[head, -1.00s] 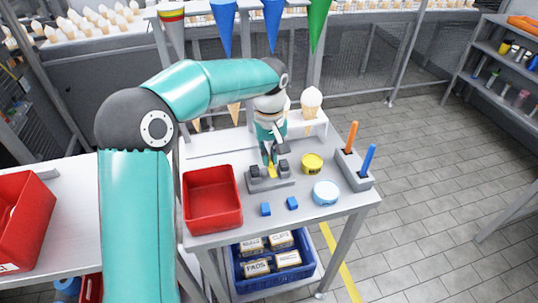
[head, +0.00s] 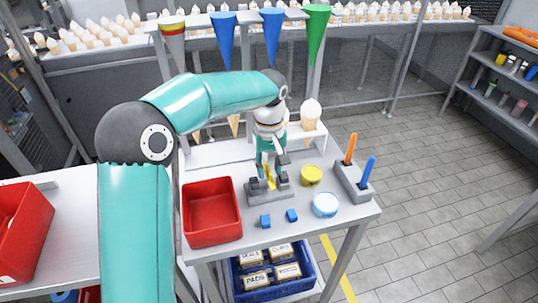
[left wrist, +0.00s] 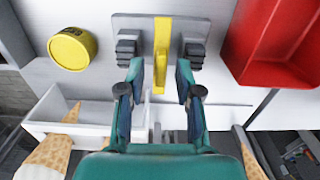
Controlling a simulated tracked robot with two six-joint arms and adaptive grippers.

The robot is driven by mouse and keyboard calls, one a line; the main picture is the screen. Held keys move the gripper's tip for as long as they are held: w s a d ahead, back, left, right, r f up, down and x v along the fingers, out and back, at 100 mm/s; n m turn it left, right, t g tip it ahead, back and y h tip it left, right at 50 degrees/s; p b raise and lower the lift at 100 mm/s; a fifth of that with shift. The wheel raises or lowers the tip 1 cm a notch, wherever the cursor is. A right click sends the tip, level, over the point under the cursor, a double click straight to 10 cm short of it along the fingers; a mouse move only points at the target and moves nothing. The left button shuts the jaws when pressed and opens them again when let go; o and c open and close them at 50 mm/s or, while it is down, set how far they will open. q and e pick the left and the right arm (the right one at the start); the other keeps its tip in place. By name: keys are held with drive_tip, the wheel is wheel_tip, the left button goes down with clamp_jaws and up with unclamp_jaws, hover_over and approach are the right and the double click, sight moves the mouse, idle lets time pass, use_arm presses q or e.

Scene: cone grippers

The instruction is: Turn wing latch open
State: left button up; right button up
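The wing latch is a yellow bar (head: 270,183) on a grey base plate (head: 262,197) on the table. In the left wrist view the yellow bar (left wrist: 161,55) runs lengthwise between the two fingers, over its grey plate (left wrist: 180,22). My left gripper (head: 269,180) points down at the latch. Its dark fingertips (left wrist: 161,52) are apart, one on each side of the bar, with a visible gap on both sides. The fingers hide part of the latch in the head view. My right gripper is not in view.
A red bin (head: 212,212) stands left of the latch. Two blue cubes (head: 265,221) lie in front. A cone rack (head: 205,155) stands behind.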

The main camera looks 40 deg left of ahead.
use_arm(q)
wheel_tip(320, 180, up, 12)
drive_tip(key=shift+f, duration=0.15)
idle(0.3)
idle(0.4)
